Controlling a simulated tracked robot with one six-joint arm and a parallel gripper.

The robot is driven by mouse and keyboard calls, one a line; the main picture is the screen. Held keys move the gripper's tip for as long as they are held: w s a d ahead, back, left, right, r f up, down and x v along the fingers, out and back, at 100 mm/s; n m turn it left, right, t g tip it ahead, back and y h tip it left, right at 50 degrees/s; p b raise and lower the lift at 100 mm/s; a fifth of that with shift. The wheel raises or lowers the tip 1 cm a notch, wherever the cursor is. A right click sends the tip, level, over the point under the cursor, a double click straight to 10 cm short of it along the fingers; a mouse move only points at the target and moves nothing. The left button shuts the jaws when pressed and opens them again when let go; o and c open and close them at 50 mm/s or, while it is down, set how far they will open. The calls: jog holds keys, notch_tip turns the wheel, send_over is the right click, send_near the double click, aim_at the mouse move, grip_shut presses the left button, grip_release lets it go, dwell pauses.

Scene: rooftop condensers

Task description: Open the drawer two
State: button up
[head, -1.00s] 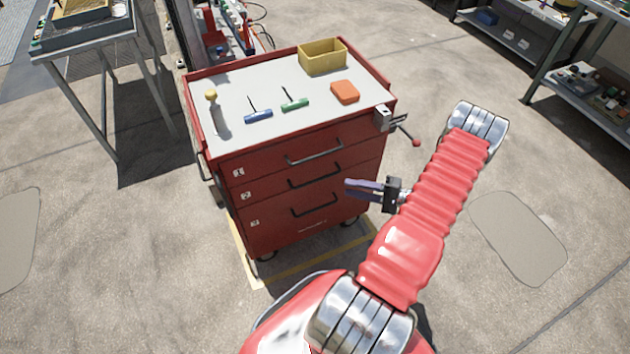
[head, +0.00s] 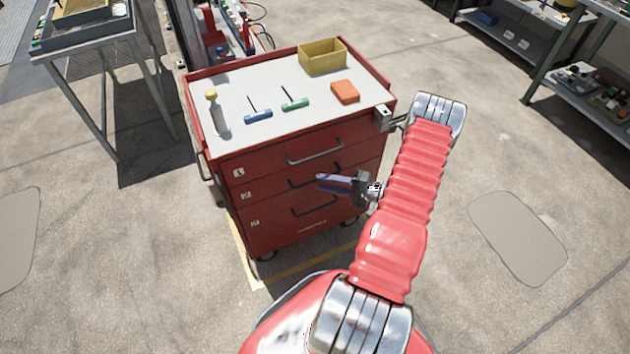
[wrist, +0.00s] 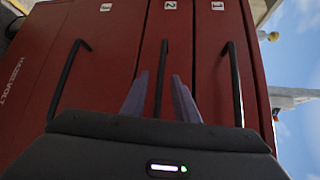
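The red tool cabinet shows three drawers with number labels. Drawer two (head: 272,190) is the middle one and looks closed, its front flush with its neighbours. Its dark bar handle (head: 300,182) is partly hidden behind my gripper (head: 322,182) in the head view. In the wrist view the picture is turned sideways, and the handle of drawer two (wrist: 163,80) stands between the two fingers of my gripper (wrist: 160,88). The fingers are apart with nothing gripped. I cannot tell whether the fingertips reach around the handle.
Drawer one's handle (head: 315,153) is above and drawer three's handle (head: 315,207) below, both close. The cabinet top (head: 270,85) holds a yellow bin (head: 322,58), an orange block (head: 345,92) and T-handle tools. A vise (head: 384,118) sits on its right corner. Floor in front is clear.

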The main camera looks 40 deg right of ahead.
aim_at(315, 181)
jog(key=shift+x, duration=2.05)
jog(key=shift+s, duration=0.1)
grip_shut()
jog(key=shift+f, duration=0.1)
